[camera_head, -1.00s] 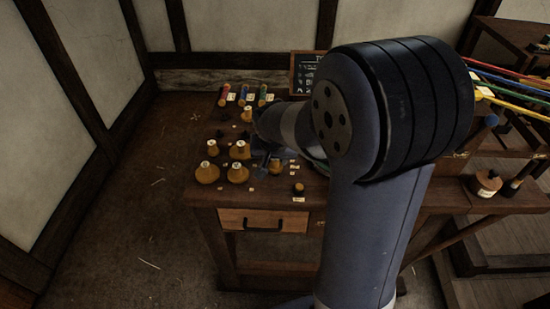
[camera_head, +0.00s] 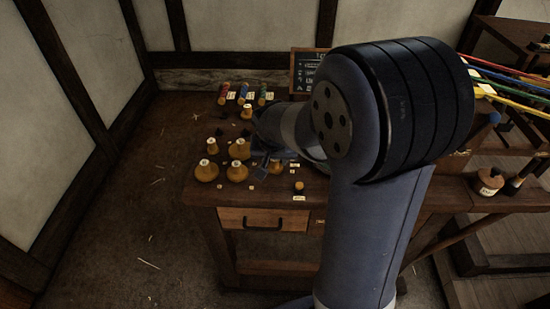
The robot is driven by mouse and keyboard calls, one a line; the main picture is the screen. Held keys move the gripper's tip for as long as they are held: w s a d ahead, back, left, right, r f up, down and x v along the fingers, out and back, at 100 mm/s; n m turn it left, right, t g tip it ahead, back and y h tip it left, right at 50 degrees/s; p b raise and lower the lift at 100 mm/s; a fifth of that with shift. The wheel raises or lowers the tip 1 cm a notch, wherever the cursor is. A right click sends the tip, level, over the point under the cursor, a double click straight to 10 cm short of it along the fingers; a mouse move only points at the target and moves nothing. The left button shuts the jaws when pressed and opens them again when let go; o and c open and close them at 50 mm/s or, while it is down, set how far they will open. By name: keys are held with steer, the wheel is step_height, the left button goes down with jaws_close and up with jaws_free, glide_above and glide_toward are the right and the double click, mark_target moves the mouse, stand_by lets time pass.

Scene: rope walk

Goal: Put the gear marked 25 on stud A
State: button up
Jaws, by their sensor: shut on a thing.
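My gripper (camera_head: 265,164) is low over the workbench, partly hidden behind my own arm. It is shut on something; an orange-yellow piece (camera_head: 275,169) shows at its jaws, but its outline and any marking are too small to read. Several orange-yellow pieces with pale tops stand to the left of the gripper, among them a rear one (camera_head: 246,112), a middle one (camera_head: 240,150) and a front left one (camera_head: 206,172). I cannot read a 25 on any of them. I cannot pick out stud A; small pale labels dot the bench top.
The wooden workbench (camera_head: 202,194) has a front drawer (camera_head: 263,219). Red (camera_head: 223,93), blue (camera_head: 243,93) and green (camera_head: 262,94) cylinders stand at its back, near a chalkboard (camera_head: 304,72). A small dark and orange piece (camera_head: 299,186) is near the front edge. Coloured ropes (camera_head: 515,82) stretch at right.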

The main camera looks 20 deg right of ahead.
steer(key=o, duration=1)
steer(key=shift+r, duration=0.15)
steer(key=shift+r+p, duration=3)
steer(key=shift+r, duration=0.9)
steer(key=shift+f, duration=0.15)
step_height(320, 180, down, 8)
steer(key=b, duration=0.6)
steer(key=shift+r, duration=0.2)
